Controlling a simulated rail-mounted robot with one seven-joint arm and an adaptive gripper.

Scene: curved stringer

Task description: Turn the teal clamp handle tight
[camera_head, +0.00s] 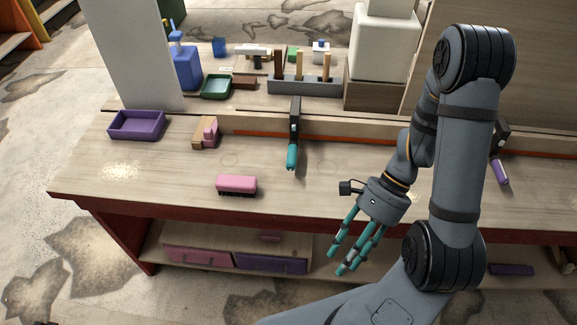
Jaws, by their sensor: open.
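The clamp with the teal handle (292,157) stands near the middle of the bench, fixed at the raised rear strip. Its dark bar (295,118) reaches up and back, and the teal handle points toward the front edge. My gripper (350,258) has teal fingers that are spread open and empty. It hangs in front of the bench's front edge, to the right of and nearer than the teal handle, and apart from it. A second clamp with a purple handle (500,172) is at the right, partly behind my arm.
On the bench are a purple tray (137,125), a pink and wooden tool (207,133) and a pink brush (237,185). Behind the strip stand a blue bottle (186,66), a green tray (216,86) and a grey tool holder (300,86). Bench top around the teal handle is clear.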

